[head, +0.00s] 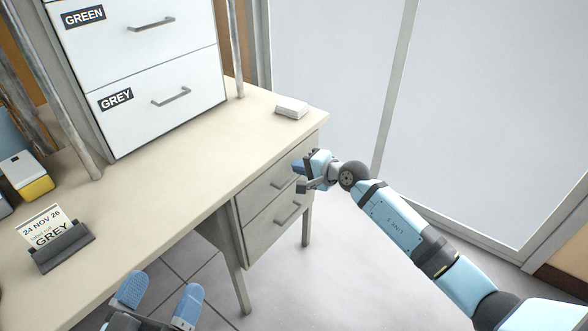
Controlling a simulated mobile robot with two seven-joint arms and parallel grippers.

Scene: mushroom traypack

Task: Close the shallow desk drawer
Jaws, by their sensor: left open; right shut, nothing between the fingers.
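The desk (190,165) has two drawers under its right end. My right gripper (303,176) is shut and empty, at the right end of this front near the handle. It covers part of the front, and I cannot tell whether it touches. My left gripper (160,296) is open and empty at the bottom, in front of the desk edge.
The lower drawer (262,232) looks shut. On the desktop stand a label holder (62,250) with a card, a yellow and white box (27,178) and a small white block (291,107). White drawers (160,70) labelled GREEN and GREY stand behind. The floor (330,265) right of the desk is clear.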

